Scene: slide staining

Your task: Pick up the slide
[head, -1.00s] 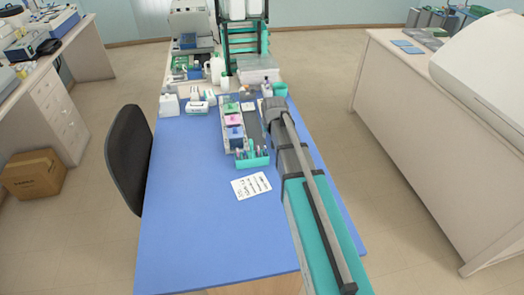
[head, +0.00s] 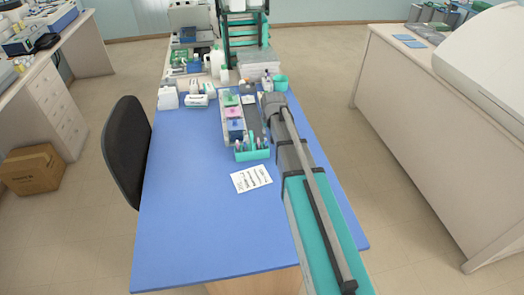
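I cannot make out a slide in the head view; it is too small or hidden. A row of staining containers with green, pink and blue contents (head: 234,112) stands on the blue bench top (head: 200,205). A dark grey strip or tray lies to its right, partly behind my arm. A teal holder (head: 252,155) with several small upright items stands at the near end of the row. My arm reaches forward along the right side of the bench, its far end beside the row. My gripper cannot be made out past the arm links.
A white written sheet (head: 251,179) lies on the bench in front of the teal holder. White bottles (head: 168,98), a teal cup (head: 280,82) and a teal-and-black rack (head: 243,40) stand at the back. A black chair (head: 127,150) is at the left. The near bench top is clear.

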